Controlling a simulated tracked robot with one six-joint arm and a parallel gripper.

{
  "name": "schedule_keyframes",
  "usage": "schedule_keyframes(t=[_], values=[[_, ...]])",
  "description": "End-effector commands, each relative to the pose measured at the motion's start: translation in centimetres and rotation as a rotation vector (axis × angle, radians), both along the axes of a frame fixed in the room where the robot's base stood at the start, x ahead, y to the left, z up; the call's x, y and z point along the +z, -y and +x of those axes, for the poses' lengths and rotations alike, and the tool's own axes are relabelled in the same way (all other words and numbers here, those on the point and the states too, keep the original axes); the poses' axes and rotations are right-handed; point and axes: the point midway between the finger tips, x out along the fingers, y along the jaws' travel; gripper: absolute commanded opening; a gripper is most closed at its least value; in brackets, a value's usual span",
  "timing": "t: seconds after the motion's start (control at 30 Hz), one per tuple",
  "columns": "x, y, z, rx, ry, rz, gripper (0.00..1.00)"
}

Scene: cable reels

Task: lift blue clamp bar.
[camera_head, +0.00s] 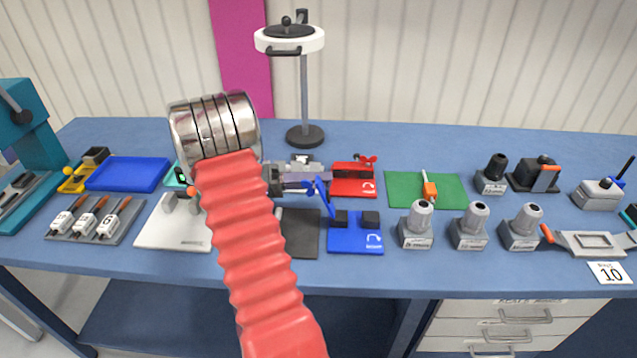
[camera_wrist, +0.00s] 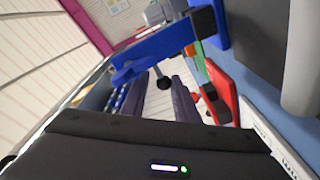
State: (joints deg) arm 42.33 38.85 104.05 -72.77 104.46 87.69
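The blue clamp bar (camera_head: 320,192) rises at a tilt beside the blue base plate (camera_head: 368,246), which carries two black blocks. In the wrist view the blue clamp bar (camera_wrist: 165,46) crosses in front of the fingertips, with a black round knob (camera_wrist: 163,82) hanging near it. My gripper (camera_head: 307,177) reaches in from the left, close to the bar. In the wrist view the two dark fingers of my gripper (camera_wrist: 158,88) stand apart with a gap between them, with nothing visibly gripped. Whether a finger touches the bar, I cannot tell.
A red clamp fixture (camera_head: 352,181) stands just behind the blue one. A lamp (camera_head: 304,95) stands behind my arm. My red arm hides part of the bench.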

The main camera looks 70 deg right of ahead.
Motion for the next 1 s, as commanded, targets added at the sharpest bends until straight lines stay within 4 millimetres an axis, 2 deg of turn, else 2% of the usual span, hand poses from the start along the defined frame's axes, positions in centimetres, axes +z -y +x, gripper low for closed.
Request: schedule_keyframes(t=[0.2, 0.23, 0.3, 0.33, 0.37, 0.5, 0.63, 1.0], values=[[2.9, 0.0, 0.1, 0.001, 0.001, -0.009, 0.26], [3.5, 0.0, 0.1, 0.000, 0.001, -0.011, 0.28], [4.8, 0.0, 0.1, 0.001, 0.001, -0.013, 0.45], [5.3, -0.1, 0.1, 0.001, 0.001, -0.013, 0.38], [5.8, -0.1, 0.1, 0.000, 0.001, -0.011, 0.26], [7.9, -0.1, 0.1, 0.000, 0.002, -0.007, 0.26], [9.0, -0.1, 0.1, 0.001, 0.000, -0.004, 0.26], [9.3, -0.1, 0.1, 0.002, -0.001, 0.000, 0.26]])
